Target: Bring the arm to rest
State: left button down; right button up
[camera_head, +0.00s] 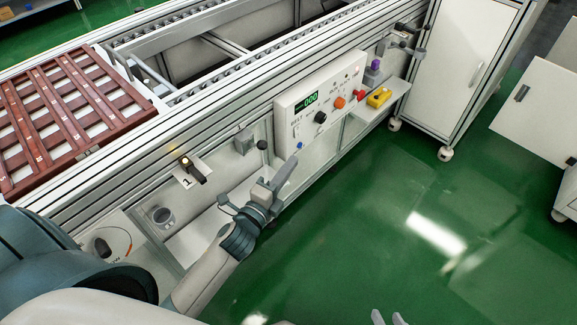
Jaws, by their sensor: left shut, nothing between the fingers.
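My left arm reaches up from the bottom left. Its gripper (286,170) is shut and empty, in front of the conveyor's side just below the left end of the white control panel (318,92). I cannot tell whether it touches anything there. Only the fingertips of my right gripper (388,318) show at the bottom edge; they stand apart, with nothing seen between them.
The conveyor frame (225,85) runs diagonally, with a brown slatted tray (70,118) at left. The panel carries knobs, buttons and a green display. A yellow box (379,97) sits on a small shelf (393,101). White cabinets (468,60) stand right. Green floor is clear.

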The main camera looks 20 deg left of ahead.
pick_arm(q)
jog(key=shift+s, duration=0.1)
dwell(0.5)
